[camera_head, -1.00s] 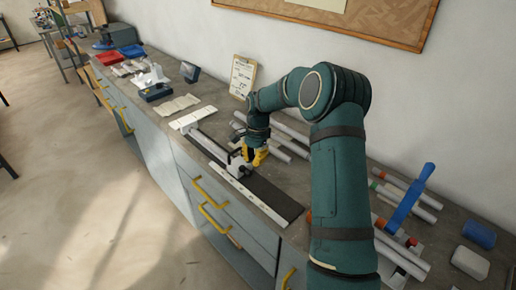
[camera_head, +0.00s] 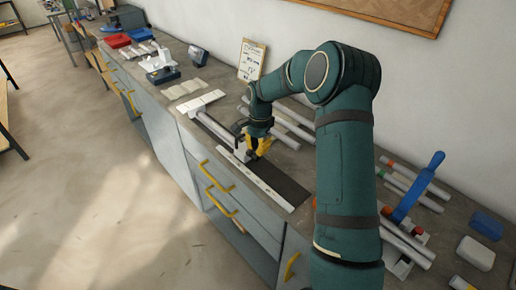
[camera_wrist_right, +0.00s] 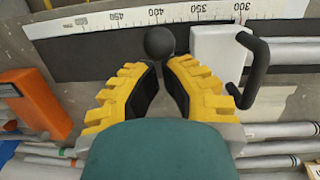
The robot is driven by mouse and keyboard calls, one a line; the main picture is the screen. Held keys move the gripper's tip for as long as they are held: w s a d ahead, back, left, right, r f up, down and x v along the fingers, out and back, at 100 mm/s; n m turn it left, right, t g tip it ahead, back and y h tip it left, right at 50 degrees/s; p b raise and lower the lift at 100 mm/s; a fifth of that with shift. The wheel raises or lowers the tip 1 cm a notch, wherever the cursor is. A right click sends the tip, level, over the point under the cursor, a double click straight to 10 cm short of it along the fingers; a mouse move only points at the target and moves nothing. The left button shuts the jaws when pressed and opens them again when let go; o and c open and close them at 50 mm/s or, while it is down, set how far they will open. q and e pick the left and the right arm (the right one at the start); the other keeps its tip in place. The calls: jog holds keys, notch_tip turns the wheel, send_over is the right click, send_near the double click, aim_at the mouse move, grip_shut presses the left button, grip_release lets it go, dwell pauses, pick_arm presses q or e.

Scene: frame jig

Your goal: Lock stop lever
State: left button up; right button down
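The stop (camera_wrist_right: 218,52) is a white block on the ruled rail in the right wrist view, with a black bent handle (camera_wrist_right: 255,68) on its right side. A black ball knob (camera_wrist_right: 160,41), apparently the lever's end, is just left of the block. My right gripper (camera_wrist_right: 159,64) has yellow fingers with dark pads. Its tips are close together at the knob's near edge, with a narrow empty gap between them. Whether they touch the knob I cannot tell. In the head view the right gripper (camera_head: 258,147) is low over the rail, partly hiding the stop. The left gripper is not in view.
The white scale (camera_head: 262,184) runs along the bench front beside a dark strip. Grey tubes lie behind the gripper. An orange block (camera_wrist_right: 32,103) is at left in the wrist view. A clipboard (camera_head: 251,60) leans on the wall.

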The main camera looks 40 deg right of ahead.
aim_at(247, 154)
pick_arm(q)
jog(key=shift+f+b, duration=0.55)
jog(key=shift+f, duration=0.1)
pick_arm(e)
jog(key=shift+a+f+h, duration=0.1)
jog(key=shift+a+h, duration=0.35)
jog(key=shift+h, duration=0.25)
jog(key=shift+a+f+h+b, duration=0.15)
jog(key=shift+a+h+b, duration=0.15)
jog(key=shift+h+b, duration=0.25)
jog(key=a+h+b, duration=0.1)
jog(key=h+b, duration=0.1)
jog(key=b, duration=0.1)
jog(key=a+f+h+b, duration=0.1)
jog(key=h+b, duration=0.1)
jog(key=shift+s+t+b, duration=0.15)
jog(key=shift+t+b, duration=0.15)
jog(key=shift+b, duration=0.1)
pick_arm(q)
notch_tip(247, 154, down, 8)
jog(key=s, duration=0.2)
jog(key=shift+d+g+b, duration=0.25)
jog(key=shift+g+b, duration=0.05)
jog(key=shift+b, duration=0.15)
pick_arm(e)
jog(key=shift+a+f, duration=0.15)
jog(key=shift+f, duration=0.05)
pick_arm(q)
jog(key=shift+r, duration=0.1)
